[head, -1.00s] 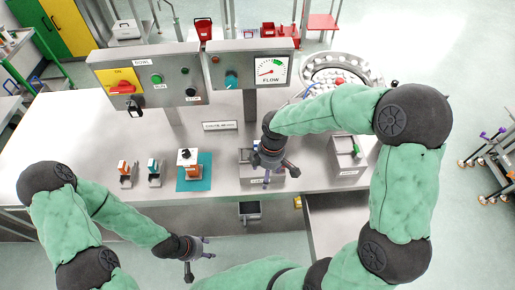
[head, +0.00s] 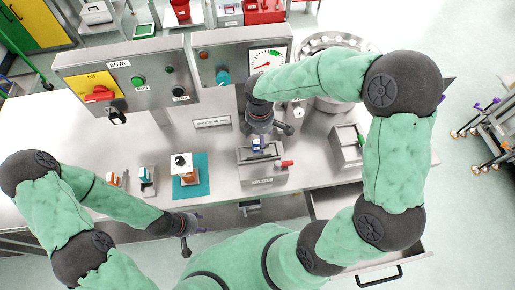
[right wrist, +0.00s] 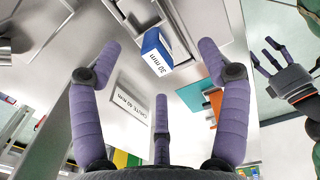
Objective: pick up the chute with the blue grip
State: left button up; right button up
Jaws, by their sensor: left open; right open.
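A blue grip with a white "30 mm" face (right wrist: 157,52) stands in the right wrist view; in the head view the blue grip (head: 257,145) sits in the grey box-like holder (head: 262,179). My right gripper (head: 267,136) is right above and behind it, open, its purple fingers (right wrist: 158,90) spread, with the blue grip ahead between them and apart from them. Another chute with a blue-teal grip (head: 147,176) stands at the left beside one with an orange grip (head: 116,179). My left gripper (head: 187,236) is open and empty in front of the table edge.
An orange block with a black knob (head: 184,169) stands on a teal mat (head: 203,180). A control panel (head: 150,75) and a flow gauge panel (head: 240,63) rise behind. A red handle (head: 285,163) sticks out by the holder. A grey box with a green handle (head: 348,147) is at right.

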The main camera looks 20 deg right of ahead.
aim_at(258, 141)
jog(key=shift+w+f, duration=0.15)
jog(key=shift+f, duration=0.45)
jog(key=shift+w+a+f+b, duration=0.1)
jog(key=shift+f+b, duration=0.1)
jog(key=shift+f, duration=1.1)
jog(key=shift+w+f+b, duration=0.1)
jog(key=shift+f+b, duration=0.05)
jog(key=shift+f, duration=1.15)
jog(key=c, duration=1.5)
